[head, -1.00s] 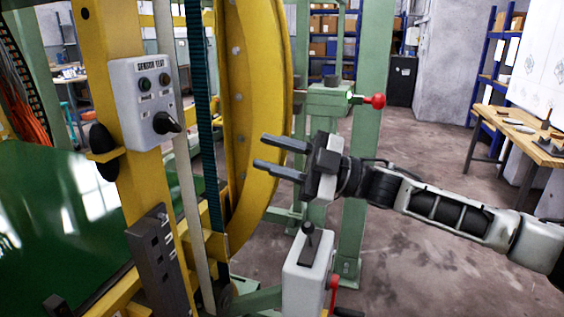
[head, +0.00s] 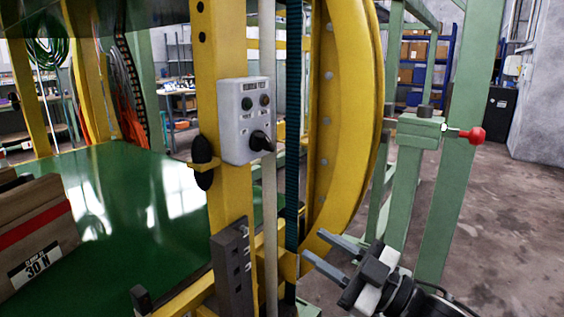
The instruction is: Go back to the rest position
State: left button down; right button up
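My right gripper (head: 326,250) is in the lower right of the head view. Its two dark fingers are apart with nothing between them, and they point up and left toward the yellow ring. The wrist runs off the bottom edge. My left gripper is not in view. The yellow ring (head: 362,130) of the inverter stands behind the fingertips. A light grey control box (head: 240,140) with a black knob and small buttons is fixed to the yellow post (head: 222,60). I cannot tell whether the fingers touch the ring.
A green frame (head: 462,150) with a red-knobbed lever (head: 475,135) stands right of the ring. A glossy green surface (head: 130,190) lies at left, with a brown block marked 30 N (head: 40,230) on it. Open grey floor (head: 525,230) shows at right.

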jog(key=s+f+m+t+h, duration=0.2)
jog(key=s+f+m+h, duration=0.25)
jog(key=f, duration=0.35)
jog(key=s+f+m+t+h, duration=0.1)
jog(key=s+f+m+h, duration=0.25)
jog(key=f+m, duration=0.3)
jog(key=s+d+f+m+g+h, duration=0.1)
jog(key=s+d+f+g+h, duration=0.1)
jog(key=s+f, duration=0.3)
jog(key=s+d+f+m+g+h, duration=0.2)
jog(key=s+d+f+h, duration=0.1)
jog(key=s+f, duration=0.3)
jog(key=shift+s+d+f+h, duration=0.15)
jog(key=shift+d+f+h, duration=0.2)
jog(key=shift+f+h, duration=0.25)
